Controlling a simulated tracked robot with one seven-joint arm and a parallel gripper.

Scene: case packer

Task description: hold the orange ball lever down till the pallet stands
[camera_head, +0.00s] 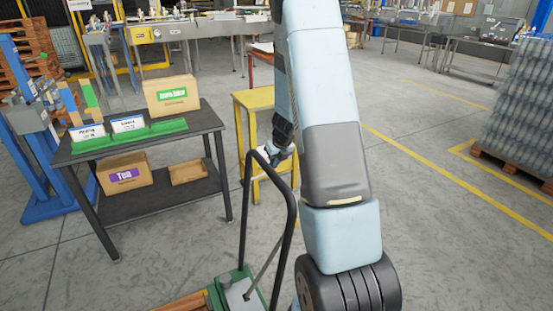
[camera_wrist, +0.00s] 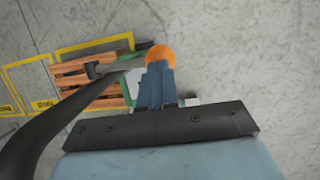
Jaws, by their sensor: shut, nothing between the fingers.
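The orange ball (camera_wrist: 161,53) of the lever shows at the top middle of the wrist view. My gripper (camera_wrist: 157,68) is shut and empty, its blue fingers overlapping the ball's near edge in that view; I cannot tell whether they touch it. In the wrist view a wooden pallet (camera_wrist: 72,73) lies left of the ball by a green base. In the head view its slats (camera_head: 185,303) show at the bottom edge, beside the green base (camera_head: 222,290). The ball is not visible in the head view.
A black looped handle (camera_head: 245,215) rises from the green base close to my arm; it also sweeps past my gripper in the wrist view (camera_wrist: 40,125). A dark shelf table (camera_head: 190,125) with boxes stands left, a yellow stand (camera_head: 255,98) behind.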

